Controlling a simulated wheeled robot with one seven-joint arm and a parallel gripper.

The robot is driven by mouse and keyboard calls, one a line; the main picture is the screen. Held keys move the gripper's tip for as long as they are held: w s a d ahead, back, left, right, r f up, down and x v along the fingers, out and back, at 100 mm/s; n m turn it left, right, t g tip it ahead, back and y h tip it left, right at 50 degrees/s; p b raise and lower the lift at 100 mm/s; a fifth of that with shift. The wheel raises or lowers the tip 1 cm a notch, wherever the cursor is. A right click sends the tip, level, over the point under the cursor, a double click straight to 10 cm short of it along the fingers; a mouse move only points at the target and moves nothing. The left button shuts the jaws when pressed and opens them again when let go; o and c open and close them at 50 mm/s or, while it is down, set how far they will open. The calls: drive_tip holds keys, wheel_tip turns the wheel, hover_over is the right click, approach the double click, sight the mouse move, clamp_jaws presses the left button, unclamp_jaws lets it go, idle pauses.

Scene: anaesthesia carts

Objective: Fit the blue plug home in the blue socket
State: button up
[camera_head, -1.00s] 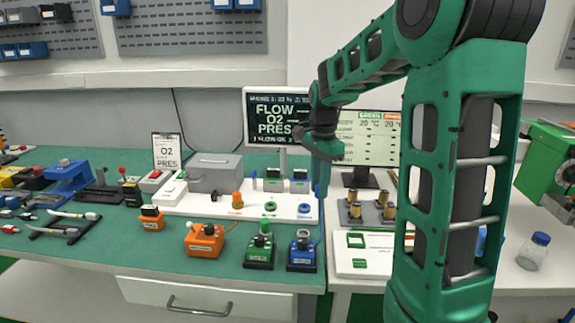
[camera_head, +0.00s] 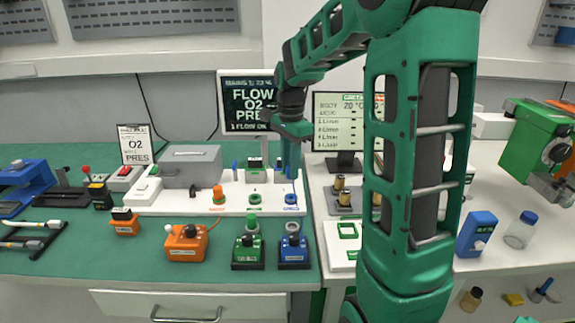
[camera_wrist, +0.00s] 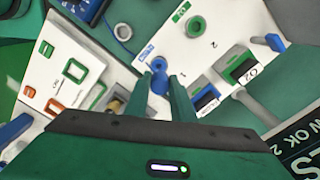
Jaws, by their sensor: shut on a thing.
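My gripper (camera_wrist: 165,88) is shut on the blue plug (camera_wrist: 159,84), which shows between the two green fingertips in the wrist view. In the head view my gripper (camera_head: 290,168) points down above the right end of the white panel (camera_head: 170,205). The blue socket (camera_head: 291,198) is a blue ring there, just below the fingertips, right of a green ring socket (camera_head: 255,200). In the wrist view the plug overlaps the spot beside the blue label, so the socket is mostly hidden. I cannot tell whether plug and socket touch.
An orange plug (camera_head: 218,194) stands on the panel's left part. Blue (camera_head: 294,252), green (camera_head: 248,253) and orange (camera_head: 185,243) boxes stand in front. A grey box (camera_head: 191,166) and monitor (camera_head: 247,104) are behind. A second white board (camera_head: 342,258) lies right.

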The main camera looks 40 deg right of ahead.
drive_tip(key=shift+f, duration=2.5)
drive_tip(key=shift+s+f, duration=0.1)
drive_tip(key=shift+f, duration=0.85)
drive_tip(key=o, duration=1.1)
wheel_tip(320, 180, up, 11)
drive_tip(key=shift+f, duration=0.2)
drive_tip(key=s+a+f+n, duration=0.1)
drive_tip(key=s+f+n, duration=0.2)
drive_tip(key=s, duration=1.1)
drive_tip(key=s+a+f+n, duration=0.1)
drive_tip(key=s+f+n, duration=0.2)
drive_tip(key=s+n, duration=0.5)
drive_tip(key=s, duration=0.6)
drive_tip(key=shift+s+a+n, duration=0.25)
drive_tip(key=shift+n, duration=0.05)
